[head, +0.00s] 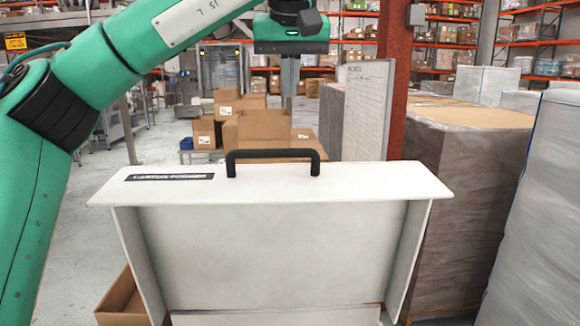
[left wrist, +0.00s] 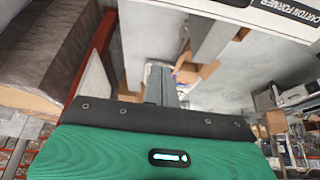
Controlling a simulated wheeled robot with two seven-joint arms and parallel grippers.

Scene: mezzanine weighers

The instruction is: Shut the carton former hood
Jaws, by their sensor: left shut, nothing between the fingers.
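The white carton former hood (head: 270,255) stands raised in front of me, its hollow side with two side walls facing me. Its top edge carries a black handle (head: 272,154) and a dark label. In the left wrist view part of the hood (left wrist: 222,8) with the label "CARTON FORMER" shows at the top right. My left gripper (head: 290,92) points down, above the handle in the head view and apart from it. Its fingers are together and empty; they also show in the left wrist view (left wrist: 161,75). My right gripper is not in view.
Cardboard boxes (head: 262,128) are stacked behind the hood. An open carton (head: 122,305) is at the lower left. A red post (head: 393,75), a white board (head: 367,110) and wrapped pallets (head: 465,190) stand on the right. Floor shows clear at the left.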

